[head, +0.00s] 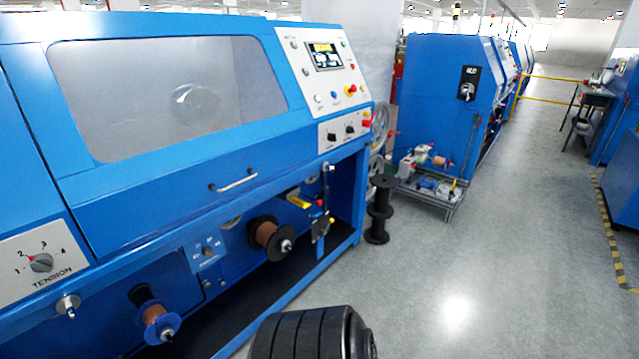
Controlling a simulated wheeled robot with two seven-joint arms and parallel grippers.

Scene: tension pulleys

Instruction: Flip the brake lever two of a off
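A blue machine (150,215) fills the left side. Under its overhang, small levers sit near a copper-wound spool (268,235): a yellow handle (298,203) and a red-tipped upright part (321,204). I cannot tell which of these, if any, is brake lever two, nor its on or off position. A small switch panel (206,252) is left of the spool; its lettering is too small to read. A second copper spool with a blue flange (160,325) is at the lower left. Neither gripper shows.
A tension dial (41,263) marked 1 to 4 is at the left. A control panel (325,65) tops the machine's right end. A black stacked reel (380,210) stands beside it. A low cart (430,187) is further back. The grey floor (480,280) to the right is clear.

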